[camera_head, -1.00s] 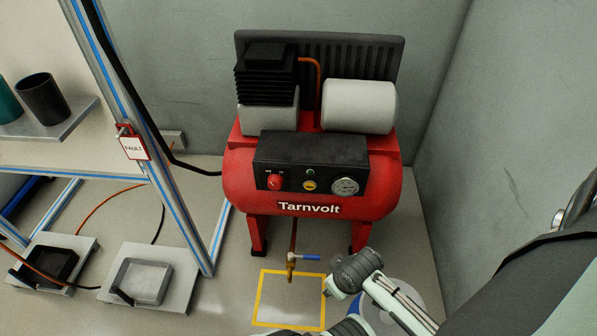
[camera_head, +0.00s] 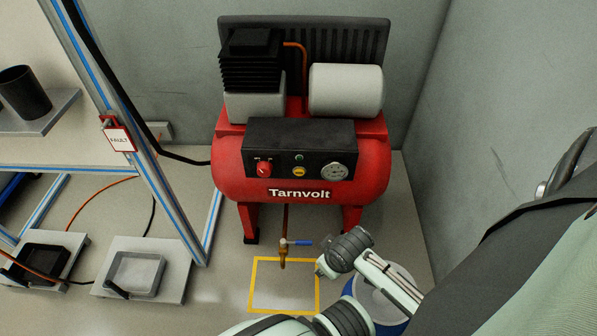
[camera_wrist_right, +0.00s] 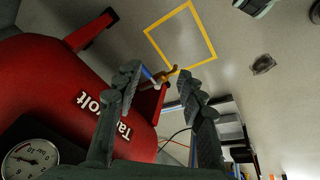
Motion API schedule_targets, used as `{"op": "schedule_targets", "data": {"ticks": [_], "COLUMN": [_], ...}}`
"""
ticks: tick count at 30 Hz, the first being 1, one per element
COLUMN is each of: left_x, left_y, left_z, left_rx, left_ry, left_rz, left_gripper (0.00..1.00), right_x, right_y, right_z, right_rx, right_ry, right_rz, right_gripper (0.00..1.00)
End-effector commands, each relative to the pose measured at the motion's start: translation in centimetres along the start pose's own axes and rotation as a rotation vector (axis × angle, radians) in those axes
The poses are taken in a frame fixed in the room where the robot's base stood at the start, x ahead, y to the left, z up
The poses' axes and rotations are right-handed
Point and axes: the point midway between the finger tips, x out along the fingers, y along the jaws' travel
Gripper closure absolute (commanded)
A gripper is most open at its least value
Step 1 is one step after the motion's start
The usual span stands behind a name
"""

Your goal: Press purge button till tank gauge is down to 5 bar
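A red Tarnvolt compressor (camera_head: 235,170) stands against the back wall. Its black panel (camera_head: 325,140) carries a red knob (camera_head: 264,168), a small green light (camera_head: 299,157), a yellow button (camera_head: 299,171) and a round white gauge (camera_head: 334,171). The gauge also shows in the right wrist view (camera_wrist_right: 30,158), with a bar scale; I cannot read its needle surely. My right gripper (camera_wrist_right: 158,87) is open and empty, its fingers apart in front of the red tank. In the head view its fingers are not clearly visible. My left gripper is not in view.
A brass drain valve with a blue handle (camera_head: 303,242) hangs below the tank, over a yellow floor square (camera_head: 253,285). A blue-sided bucket (camera_head: 395,328) is partly behind my arm. A frame with a fault tag (camera_head: 118,138) stands left; a wall is right.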

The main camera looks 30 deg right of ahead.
Motion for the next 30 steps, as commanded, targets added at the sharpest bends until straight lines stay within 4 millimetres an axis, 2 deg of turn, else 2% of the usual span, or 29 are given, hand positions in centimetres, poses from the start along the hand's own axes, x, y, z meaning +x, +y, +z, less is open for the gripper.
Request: {"op": "schedule_targets", "data": {"ticks": [13, 22, 30], "left_x": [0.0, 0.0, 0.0], "left_y": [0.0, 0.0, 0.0], "left_z": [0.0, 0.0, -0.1], "left_rx": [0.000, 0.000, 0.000], "left_ry": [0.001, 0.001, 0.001], "left_rz": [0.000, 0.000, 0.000], "left_gripper": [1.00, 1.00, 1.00], "right_x": [0.2, 0.2, 0.2], "right_y": [-0.5, -0.6, -0.5], "right_z": [0.8, 1.2, 0.9], "right_rx": [0.005, 0.005, 0.003], "right_ry": [-0.015, -0.020, -0.016], "right_rz": [-0.008, -0.010, -0.008], "right_gripper": [0.61, 0.98, 1.00]}}
